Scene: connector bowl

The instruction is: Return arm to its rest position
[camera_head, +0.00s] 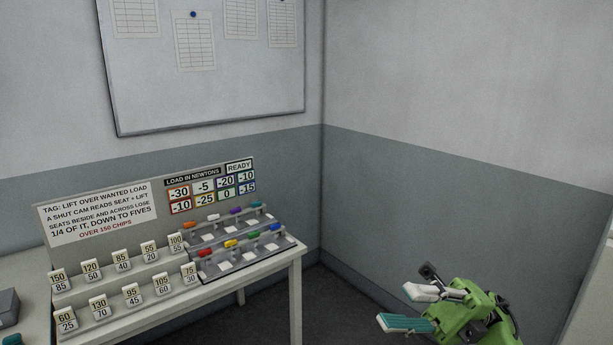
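My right gripper (408,307) is at the lower right, in front of the grey wall and to the right of the table. Its green body points left, and its two fingers, one pale and one with a teal pad, stand apart with nothing between them. It is clear of the table and touches nothing that I can see. I do not make out my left gripper.
A white table (296,300) holds rows of numbered tags (131,307), a rack with coloured clips (245,255) and a sign panel (97,213). A dark grey box (8,306) is at the left edge, with a small teal patch below. Open floor lies between table and gripper.

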